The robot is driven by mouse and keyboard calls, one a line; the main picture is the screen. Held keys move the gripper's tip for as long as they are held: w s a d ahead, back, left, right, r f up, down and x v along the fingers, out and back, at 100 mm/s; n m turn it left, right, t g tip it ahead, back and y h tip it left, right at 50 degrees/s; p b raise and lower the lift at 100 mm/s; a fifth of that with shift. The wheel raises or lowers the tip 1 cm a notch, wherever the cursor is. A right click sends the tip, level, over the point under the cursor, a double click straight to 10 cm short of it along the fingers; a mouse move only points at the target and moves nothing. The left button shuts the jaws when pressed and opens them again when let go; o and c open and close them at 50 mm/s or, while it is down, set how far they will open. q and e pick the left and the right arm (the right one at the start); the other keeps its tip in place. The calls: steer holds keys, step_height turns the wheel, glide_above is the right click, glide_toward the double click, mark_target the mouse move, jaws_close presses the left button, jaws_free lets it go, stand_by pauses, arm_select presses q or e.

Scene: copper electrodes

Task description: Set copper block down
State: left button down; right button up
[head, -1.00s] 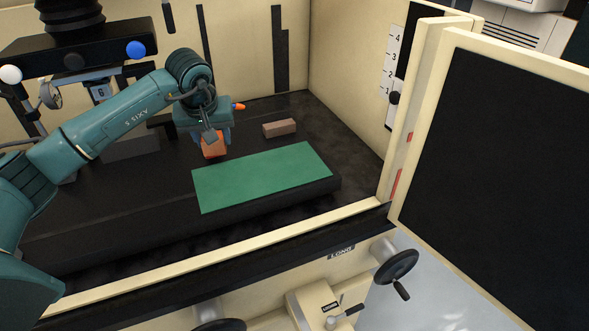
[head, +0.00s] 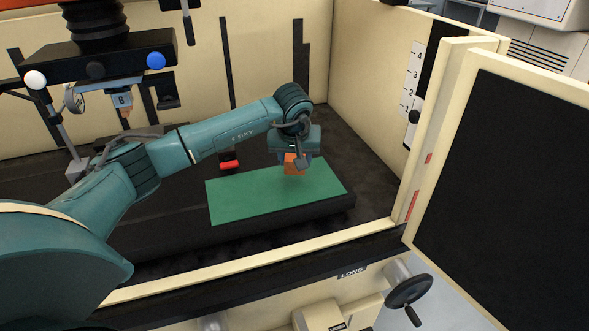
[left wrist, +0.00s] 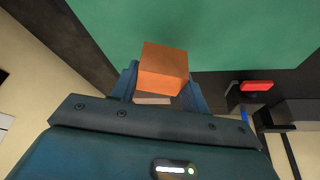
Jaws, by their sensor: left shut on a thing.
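My left gripper (head: 294,160) is shut on an orange copper block (head: 293,168). It holds the block over the far right part of a green mat (head: 240,201). In the left wrist view the block (left wrist: 163,68) sits between the blue fingers of my left gripper (left wrist: 163,85), with the green mat (left wrist: 215,30) behind it. I cannot tell whether the block touches the mat. My right gripper is not in view.
The mat lies on a dark raised bed (head: 290,212) inside a cream-walled machine. A red-topped piece (head: 229,164) stands behind the mat's far left part. A black-faced door panel (head: 510,170) stands at right. A handwheel (head: 409,290) is at the front.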

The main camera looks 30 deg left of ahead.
mark_target(295, 170)
arm_select(q)
step_height(295, 170, down, 3)
steer(key=shift+f, duration=0.2)
steer(key=shift+f, duration=0.15)
steer(key=c, duration=0.7)
jaws_free()
